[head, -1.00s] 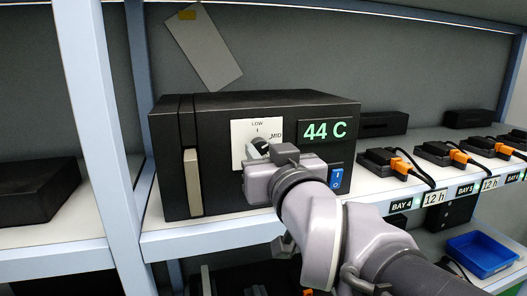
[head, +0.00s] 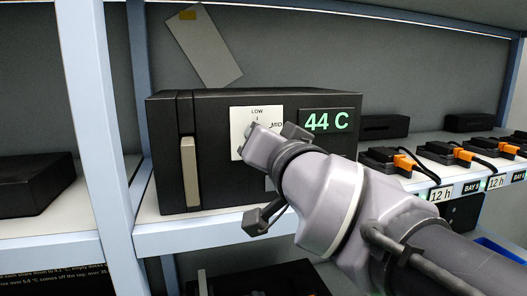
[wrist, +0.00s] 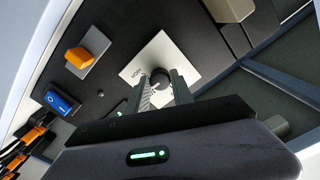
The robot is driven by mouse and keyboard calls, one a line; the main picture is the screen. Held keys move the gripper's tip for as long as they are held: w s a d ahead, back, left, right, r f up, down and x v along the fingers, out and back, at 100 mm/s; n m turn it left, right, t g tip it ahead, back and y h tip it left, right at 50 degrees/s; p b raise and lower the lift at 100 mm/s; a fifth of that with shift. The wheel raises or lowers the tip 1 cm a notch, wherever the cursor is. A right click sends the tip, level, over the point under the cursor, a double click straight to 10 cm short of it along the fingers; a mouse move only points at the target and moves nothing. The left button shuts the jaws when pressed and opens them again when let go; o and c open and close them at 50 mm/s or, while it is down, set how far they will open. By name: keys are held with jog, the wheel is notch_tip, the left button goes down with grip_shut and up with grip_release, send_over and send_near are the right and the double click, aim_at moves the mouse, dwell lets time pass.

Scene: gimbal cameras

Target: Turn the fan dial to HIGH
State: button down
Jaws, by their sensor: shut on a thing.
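The fan dial is a small dark round knob (wrist: 160,76) on a white plate (wrist: 150,58); the plate also shows in the head view (head: 240,114), with LOW at the top and MID at the right. My gripper (wrist: 164,92) has its two fingers shut on the knob, one on each side. In the head view my gripper (head: 249,134) covers the dial and the lower part of the plate. I cannot tell exactly where the dial's pointer stands. The black box (head: 215,103) that carries the dial has a green 44 C display (head: 327,121).
A pale upright handle (head: 190,173) is left of the plate. A blue switch (wrist: 62,102) and an orange block (wrist: 78,57) show in the wrist view. Orange-plugged black units (head: 400,160) line the shelf at the right. A shelf upright (head: 92,120) stands at the left.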

jog(key=m+b, duration=0.1)
jog(key=m, duration=0.7)
jog(key=shift+r+m, duration=0.1)
jog(key=shift+m, duration=0.5)
jog(key=c, duration=1.1)
grip_release()
